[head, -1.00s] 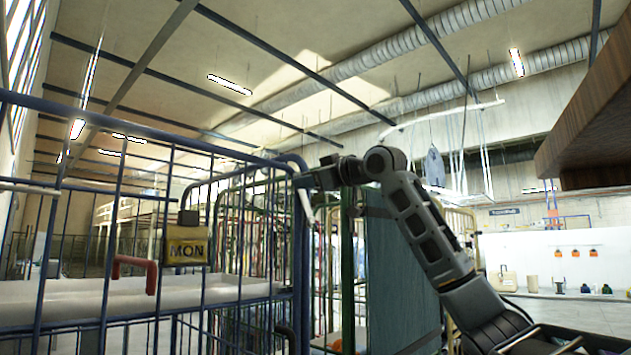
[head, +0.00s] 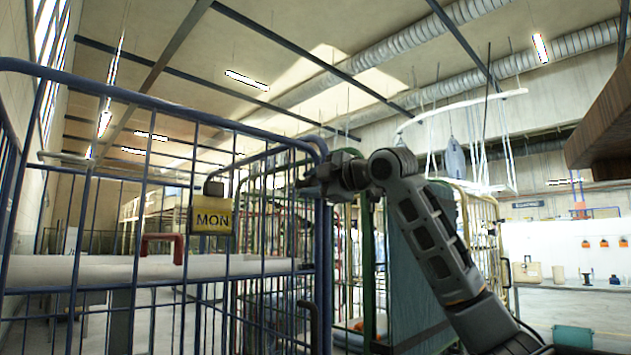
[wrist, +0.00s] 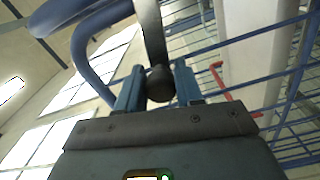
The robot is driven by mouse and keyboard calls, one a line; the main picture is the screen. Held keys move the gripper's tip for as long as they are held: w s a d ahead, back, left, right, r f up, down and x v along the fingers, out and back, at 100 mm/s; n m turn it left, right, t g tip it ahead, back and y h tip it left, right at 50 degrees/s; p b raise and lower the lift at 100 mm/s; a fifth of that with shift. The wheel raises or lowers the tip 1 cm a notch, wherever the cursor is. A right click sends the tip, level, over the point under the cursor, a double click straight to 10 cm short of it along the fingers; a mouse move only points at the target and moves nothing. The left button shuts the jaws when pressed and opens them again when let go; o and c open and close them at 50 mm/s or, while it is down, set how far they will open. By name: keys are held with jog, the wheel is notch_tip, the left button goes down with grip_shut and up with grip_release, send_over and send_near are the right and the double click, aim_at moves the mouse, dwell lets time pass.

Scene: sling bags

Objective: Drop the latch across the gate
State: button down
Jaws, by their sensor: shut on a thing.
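The gate is a blue wire cage front (head: 140,104) at the left of the head view, with its corner post beside my gripper (head: 303,187). In the wrist view, my gripper (wrist: 158,88) has its two blue fingers closed around a dark round knob (wrist: 160,84). The knob is at the end of a grey bar (wrist: 150,30), which looks like the latch and runs up out of the picture. Blue tubes (wrist: 88,50) of the cage curve close beside it.
A yellow MON tag (head: 212,219) hangs on the cage wires. More cages (head: 480,215) stand behind my arm. A dark wooden edge (head: 605,110) overhangs at right.

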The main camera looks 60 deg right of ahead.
jog(key=shift+f+n+b, duration=0.45)
jog(key=shift+f+n, duration=0.65)
jog(key=shift+n, duration=0.1)
jog(key=shift+a+f, duration=0.1)
jog(key=c, duration=0.8)
grip_release()
jog(key=shift+b+v, duration=0.5)
jog(key=shift+v, duration=3.35)
